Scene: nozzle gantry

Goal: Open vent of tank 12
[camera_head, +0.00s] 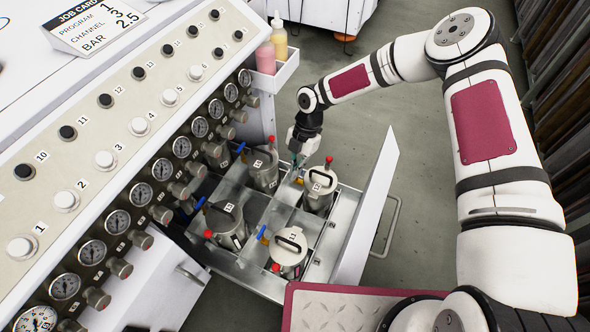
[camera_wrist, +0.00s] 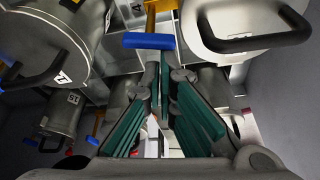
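Several grey canister tanks with black handles stand in an open drawer. A white-lidded tank (camera_head: 320,181) is at the right, a tank (camera_head: 262,168) at the back, one (camera_head: 228,226) at the left and one (camera_head: 290,248) in front. Their numbers are hard to read; a grey tank (camera_wrist: 45,42) at left in the wrist view may read 12. A blue lever (camera_wrist: 148,41) on a brass stem lies just beyond my fingertips. My gripper (camera_head: 297,158) points down between the back and right tanks. In the wrist view its green-padded fingers (camera_wrist: 166,84) stand slightly apart, with no object clearly held.
The drawer's tall front panel (camera_head: 368,210) rises at the right. A panel with gauges and knobs (camera_head: 103,158) flanks the drawer at left. A side bin (camera_head: 275,76) holds two bottles. Thin dividers (camera_head: 258,207) separate the tanks. Grey floor is free beyond the drawer.

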